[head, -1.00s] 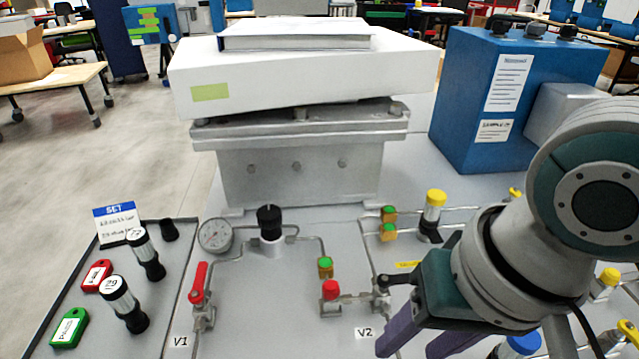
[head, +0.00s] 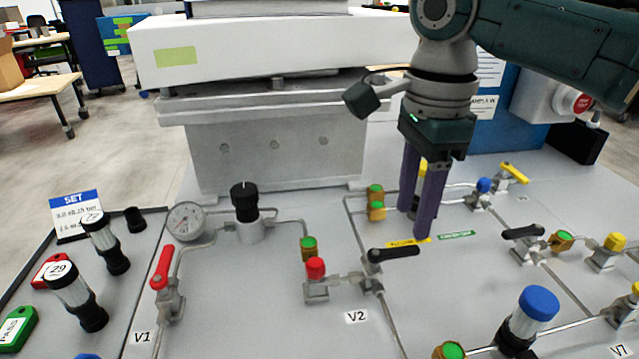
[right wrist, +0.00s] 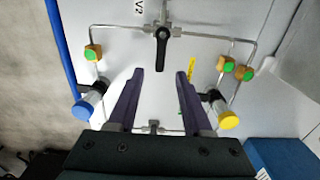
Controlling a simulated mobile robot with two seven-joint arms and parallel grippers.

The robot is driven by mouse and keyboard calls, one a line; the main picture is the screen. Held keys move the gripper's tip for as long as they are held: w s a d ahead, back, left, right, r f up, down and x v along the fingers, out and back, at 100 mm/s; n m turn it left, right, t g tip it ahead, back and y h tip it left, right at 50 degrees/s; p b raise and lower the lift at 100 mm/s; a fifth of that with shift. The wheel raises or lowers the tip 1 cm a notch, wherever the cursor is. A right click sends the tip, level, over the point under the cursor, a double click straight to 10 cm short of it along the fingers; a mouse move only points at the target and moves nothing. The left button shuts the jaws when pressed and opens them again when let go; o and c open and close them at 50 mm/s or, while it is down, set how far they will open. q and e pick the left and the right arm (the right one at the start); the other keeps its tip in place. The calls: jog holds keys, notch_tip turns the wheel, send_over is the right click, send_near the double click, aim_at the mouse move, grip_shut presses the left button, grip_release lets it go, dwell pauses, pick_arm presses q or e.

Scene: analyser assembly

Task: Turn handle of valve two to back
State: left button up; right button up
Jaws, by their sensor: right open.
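The black lever handle of valve two (head: 394,253) sits beside the V2 label (head: 357,317) and points right in the head view. In the right wrist view the black handle (right wrist: 161,50) lies just ahead of the fingertips, its free end lined up with the gap between them. My right gripper (head: 415,222) is open, its purple fingers pointing down just behind the handle's free end. Its two fingers also show apart and empty in the right wrist view (right wrist: 160,72). Whether a finger touches the handle cannot be told. My left gripper is not in view.
A red-handled valve (head: 163,268) stands at V1, with a gauge (head: 187,222) and a black knob (head: 246,200) behind it. A red-capped fitting (head: 316,268) is left of valve two. A blue-capped cylinder (head: 533,310) stands in front right. Thin pipes cross the panel.

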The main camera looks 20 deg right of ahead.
aim_at(404, 250)
notch_tip(404, 250, down, 5)
jog(key=shift+f+b, duration=0.15)
jog(key=shift+b, duration=0.45)
grip_shut()
